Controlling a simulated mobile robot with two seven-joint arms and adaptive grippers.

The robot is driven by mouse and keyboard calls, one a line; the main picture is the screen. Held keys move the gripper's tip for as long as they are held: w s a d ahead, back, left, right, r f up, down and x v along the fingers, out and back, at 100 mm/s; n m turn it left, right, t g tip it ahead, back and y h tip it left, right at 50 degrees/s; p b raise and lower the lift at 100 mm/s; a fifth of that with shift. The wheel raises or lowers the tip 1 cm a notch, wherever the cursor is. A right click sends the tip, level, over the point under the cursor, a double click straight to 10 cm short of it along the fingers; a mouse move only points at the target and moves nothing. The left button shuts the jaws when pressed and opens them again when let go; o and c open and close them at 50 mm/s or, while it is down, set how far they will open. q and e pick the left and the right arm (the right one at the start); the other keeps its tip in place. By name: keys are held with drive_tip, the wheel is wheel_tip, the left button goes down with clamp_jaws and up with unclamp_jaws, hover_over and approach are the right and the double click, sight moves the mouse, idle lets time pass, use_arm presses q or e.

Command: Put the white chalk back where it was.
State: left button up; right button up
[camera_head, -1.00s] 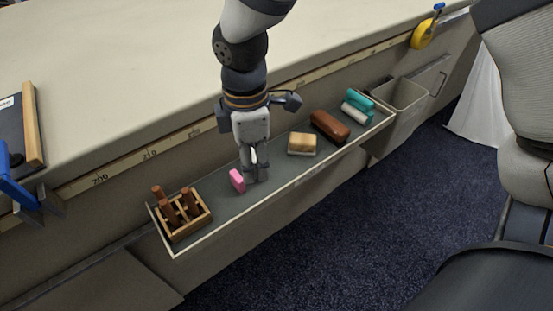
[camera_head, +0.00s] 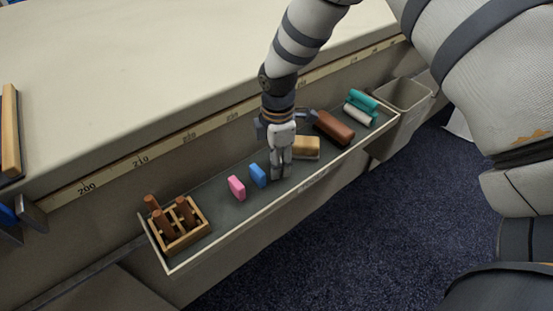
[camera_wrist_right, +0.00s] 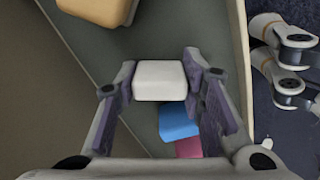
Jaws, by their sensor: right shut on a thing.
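The white chalk (camera_wrist_right: 160,80) is a pale block held between the two fingers of my right gripper (camera_wrist_right: 164,88) in the right wrist view. In the head view this gripper (camera_head: 281,172) points down into the long grey tray (camera_head: 215,203) on the table's side. It is just right of a blue block (camera_head: 257,175) and a pink block (camera_head: 237,188). The chalk is mostly hidden by the fingers there, and I cannot tell whether it touches the tray floor. My left gripper is not in view.
A tan-topped sponge (camera_head: 306,147) lies close right of the gripper, then a brown eraser (camera_head: 334,128) and a teal-handled roller (camera_head: 361,103). A wooden rack (camera_head: 180,235) with brown pegs stands at the tray's left end. A grey bin (camera_head: 405,95) hangs beyond its right end.

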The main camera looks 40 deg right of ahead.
drive_tip(key=shift+f, duration=0.15)
drive_tip(key=o, duration=1)
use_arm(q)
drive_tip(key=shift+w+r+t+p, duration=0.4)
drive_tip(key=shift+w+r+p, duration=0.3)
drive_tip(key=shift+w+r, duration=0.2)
use_arm(e)
wheel_tip(320, 180, up, 12)
drive_tip(key=shift+r, duration=0.25)
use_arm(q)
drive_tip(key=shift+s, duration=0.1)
